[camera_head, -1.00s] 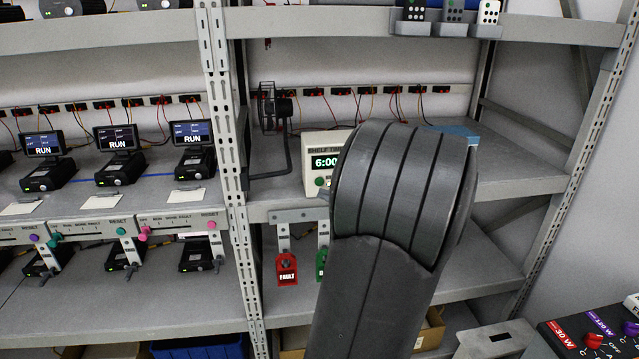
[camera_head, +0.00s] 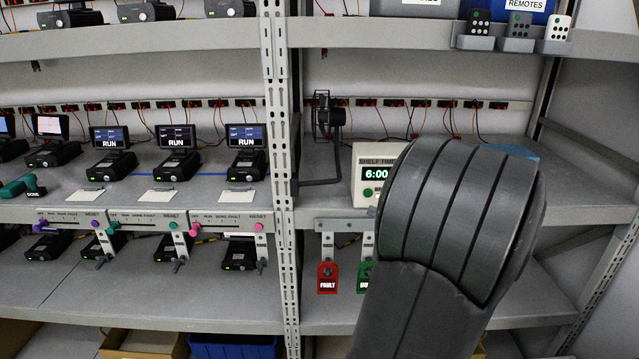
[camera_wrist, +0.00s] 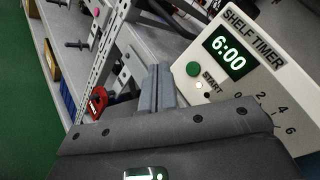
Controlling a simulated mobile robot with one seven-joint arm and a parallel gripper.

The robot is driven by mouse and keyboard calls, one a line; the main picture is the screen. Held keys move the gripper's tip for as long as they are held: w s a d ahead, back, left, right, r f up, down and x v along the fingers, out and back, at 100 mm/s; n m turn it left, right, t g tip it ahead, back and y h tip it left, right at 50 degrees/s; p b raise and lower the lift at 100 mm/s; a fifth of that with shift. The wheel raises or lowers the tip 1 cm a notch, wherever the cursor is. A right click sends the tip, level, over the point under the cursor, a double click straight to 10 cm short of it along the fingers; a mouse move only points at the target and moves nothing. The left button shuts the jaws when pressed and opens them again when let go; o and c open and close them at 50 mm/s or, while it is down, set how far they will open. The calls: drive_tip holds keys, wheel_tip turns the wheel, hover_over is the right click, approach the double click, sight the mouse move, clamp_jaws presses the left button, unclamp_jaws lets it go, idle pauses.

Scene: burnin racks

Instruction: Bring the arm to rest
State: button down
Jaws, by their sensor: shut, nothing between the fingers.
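My arm (camera_head: 455,225) rises large and dark grey in front of the right rack in the head view. It hides my gripper there. In the wrist view the two fingers of my gripper (camera_wrist: 161,86) are pressed together with nothing between them. The white shelf timer (camera_wrist: 250,80), reading 6:00 with a green button, stands beyond and to the right of the fingers in that view. I cannot tell how wide the gap to it is. In the head view the timer (camera_head: 368,172) shows just left of my arm, partly covered by it.
A perforated upright (camera_head: 280,150) divides the racks. Several devices with screens (camera_head: 177,150) stand on the left shelf. A fan (camera_head: 326,115) is near the timer. A red FAULT tag (camera_head: 327,278) and a partly hidden green tag (camera_head: 364,278) hang below. Remotes (camera_head: 519,25) sit in holders above.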

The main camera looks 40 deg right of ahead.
drive_tip(key=shift+a, duration=0.1)
drive_tip(key=w+a+f+n+g+y, duration=0.1)
drive_tip(key=w+a+n+g, duration=0.25)
drive_tip(key=a, duration=0.45)
drive_tip(key=w+a+f+n+g+y, duration=0.1)
drive_tip(key=w+a+f+n+g, duration=0.2)
drive_tip(key=a, duration=0.5)
drive_tip(key=w+a+n+g+y, duration=0.1)
drive_tip(key=w+a+n+g, duration=0.15)
drive_tip(key=a+n, duration=0.4)
drive_tip(key=s+a+r+n+g+h, duration=0.1)
drive_tip(key=s+a+n, duration=0.4)
drive_tip(key=a, duration=0.5)
drive_tip(key=s+a+r+n+g+h, duration=0.1)
drive_tip(key=s+a+n+h, duration=0.1)
drive_tip(key=s+a+n, duration=0.4)
drive_tip(key=a+n, duration=0.2)
drive_tip(key=a, duration=0.1)
drive_tip(key=shift+a+r+g, duration=0.15)
drive_tip(key=shift+a+g, duration=0.15)
drive_tip(key=shift+a, duration=0.1)
